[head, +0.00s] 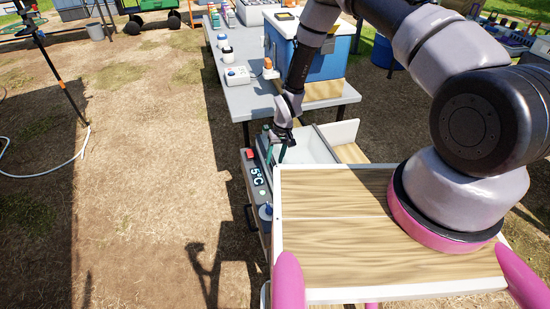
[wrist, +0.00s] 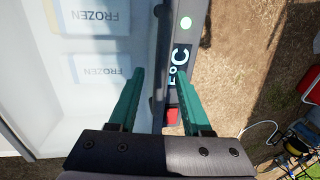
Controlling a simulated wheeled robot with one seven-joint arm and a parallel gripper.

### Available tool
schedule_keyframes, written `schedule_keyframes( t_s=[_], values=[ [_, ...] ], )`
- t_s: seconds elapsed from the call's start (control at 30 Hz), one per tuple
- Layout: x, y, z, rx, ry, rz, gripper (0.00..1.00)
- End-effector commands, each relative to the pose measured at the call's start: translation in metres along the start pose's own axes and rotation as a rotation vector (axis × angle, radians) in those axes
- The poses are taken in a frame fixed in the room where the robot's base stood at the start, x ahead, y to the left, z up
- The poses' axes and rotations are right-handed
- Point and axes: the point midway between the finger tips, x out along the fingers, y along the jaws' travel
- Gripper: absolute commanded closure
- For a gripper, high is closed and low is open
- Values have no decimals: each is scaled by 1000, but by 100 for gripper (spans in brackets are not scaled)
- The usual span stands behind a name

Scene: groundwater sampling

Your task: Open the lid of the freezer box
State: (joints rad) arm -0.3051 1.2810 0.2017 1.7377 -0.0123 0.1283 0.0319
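The freezer box (head: 258,190) stands low beside my body, with a lit "5°C" panel and a red button on its front. Its white interior (head: 308,146) shows from above. In the wrist view, two pale packs marked FROZEN (wrist: 95,18) look hazy; I cannot tell whether a clear lid lies over them. My gripper (wrist: 160,75) points down at the box's front edge (wrist: 160,50), its green fingers apart, one on the interior side and one on the panel side. I see nothing clearly held. My gripper also shows in the head view (head: 278,152).
A grey table (head: 245,100) behind the box holds small bottles, a white device (head: 237,76) and a blue cooler (head: 325,62). A wooden-topped surface (head: 330,235) is close in front. Bare ground (head: 140,160) lies open to the left.

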Motion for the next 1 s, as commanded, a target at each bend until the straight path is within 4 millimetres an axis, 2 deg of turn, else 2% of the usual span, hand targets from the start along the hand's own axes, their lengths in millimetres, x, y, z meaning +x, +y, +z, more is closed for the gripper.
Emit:
schedule_keyframes(
  t_s=[0.03,0.1,0.13,1.0],
  values=[
    [0,0,0,0,0,0,70],
    [0,0,0,0,0,0,96],
    [0,0,0,0,0,0,100],
    [0,0,0,0,-1,0,100]
  ],
)
